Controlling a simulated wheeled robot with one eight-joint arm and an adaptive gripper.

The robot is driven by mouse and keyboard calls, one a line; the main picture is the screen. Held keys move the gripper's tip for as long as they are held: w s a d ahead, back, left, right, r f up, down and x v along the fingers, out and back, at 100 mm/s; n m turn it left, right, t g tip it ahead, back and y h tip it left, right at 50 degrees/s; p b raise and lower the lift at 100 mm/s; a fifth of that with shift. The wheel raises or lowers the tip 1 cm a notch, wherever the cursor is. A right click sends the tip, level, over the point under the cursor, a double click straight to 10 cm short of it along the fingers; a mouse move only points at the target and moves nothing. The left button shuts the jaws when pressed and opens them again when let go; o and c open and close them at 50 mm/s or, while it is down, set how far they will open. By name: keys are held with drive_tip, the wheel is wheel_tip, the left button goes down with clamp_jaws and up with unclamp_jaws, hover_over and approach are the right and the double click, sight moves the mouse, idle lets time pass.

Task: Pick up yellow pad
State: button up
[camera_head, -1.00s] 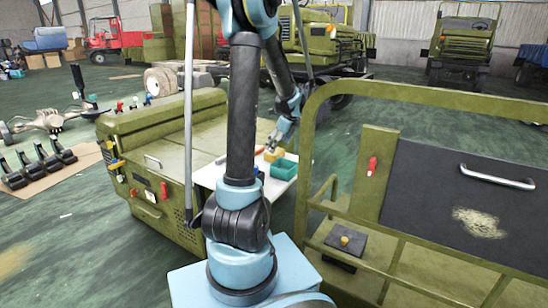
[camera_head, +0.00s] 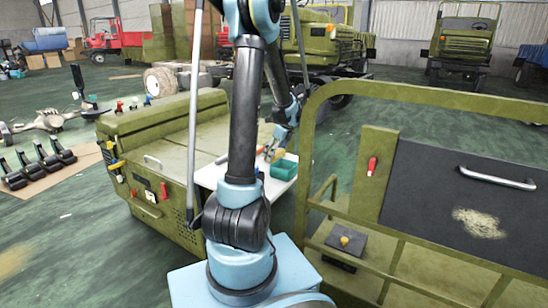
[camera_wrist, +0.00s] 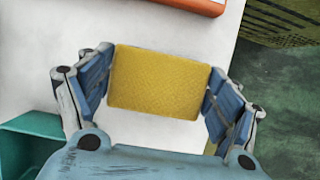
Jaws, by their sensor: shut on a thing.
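The yellow pad (camera_wrist: 160,82) is a rectangular block with a textured face, in the middle of the wrist view. My gripper (camera_wrist: 160,77) has one blue finger at its left end and one at its right end, and is shut on it. White table surface (camera_wrist: 140,126) shows around the pad; whether the pad touches it I cannot tell. In the head view my gripper (camera_head: 272,149) is low over the white table (camera_head: 210,177), and the pad is mostly hidden there.
A teal open box (camera_head: 284,168) stands close beside my gripper on the table; its corner shows in the wrist view (camera_wrist: 35,135). An orange-red object (camera_wrist: 195,4) lies beyond the pad. A green cabinet (camera_head: 170,160) stands left, a green railed frame (camera_head: 312,150) right.

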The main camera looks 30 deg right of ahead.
wheel_tip(320, 180, up, 28)
idle(0.7)
